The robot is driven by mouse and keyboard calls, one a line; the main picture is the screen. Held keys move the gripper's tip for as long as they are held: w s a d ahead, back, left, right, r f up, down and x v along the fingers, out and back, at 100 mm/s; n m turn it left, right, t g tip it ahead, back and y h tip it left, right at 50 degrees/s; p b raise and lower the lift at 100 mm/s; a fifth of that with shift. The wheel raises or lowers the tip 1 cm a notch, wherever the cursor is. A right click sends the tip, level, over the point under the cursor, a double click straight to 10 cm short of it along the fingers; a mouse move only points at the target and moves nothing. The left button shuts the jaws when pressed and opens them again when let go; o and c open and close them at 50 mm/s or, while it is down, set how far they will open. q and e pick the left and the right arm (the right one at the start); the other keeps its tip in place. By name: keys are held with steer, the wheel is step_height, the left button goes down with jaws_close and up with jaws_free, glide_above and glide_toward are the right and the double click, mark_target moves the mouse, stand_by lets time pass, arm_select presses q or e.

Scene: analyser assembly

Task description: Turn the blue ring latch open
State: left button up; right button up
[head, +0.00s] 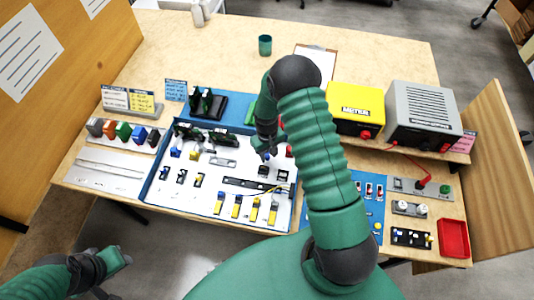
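A white panel with a blue border (150,178) lies on the table and carries several small latches and fittings. My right gripper (267,152) points down over the panel's upper right part, close to its surface. Small blue pieces show on the panel, one at the upper left (175,152) and others close to the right fingertips. The blue ring latch is too small and partly hidden to pick out surely, and I cannot tell whether the gripper touches it. The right fingers are too small to read. My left gripper (117,260) is low at the left, off the table and away from the panel.
A yellow meter (356,108) and a grey power box (424,115) stand at the right, with a red tray (454,238) in front. Coloured blocks (123,131) line the left.

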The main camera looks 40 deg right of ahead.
steer(key=shift+o, duration=0.7)
steer(key=shift+w+r, duration=0.1)
steer(key=shift+r, duration=0.1)
step_height(320, 180, up, 16)
steer(key=b, duration=0.1)
steer(key=shift+a+r, duration=0.15)
steer(key=shift+a, duration=0.05)
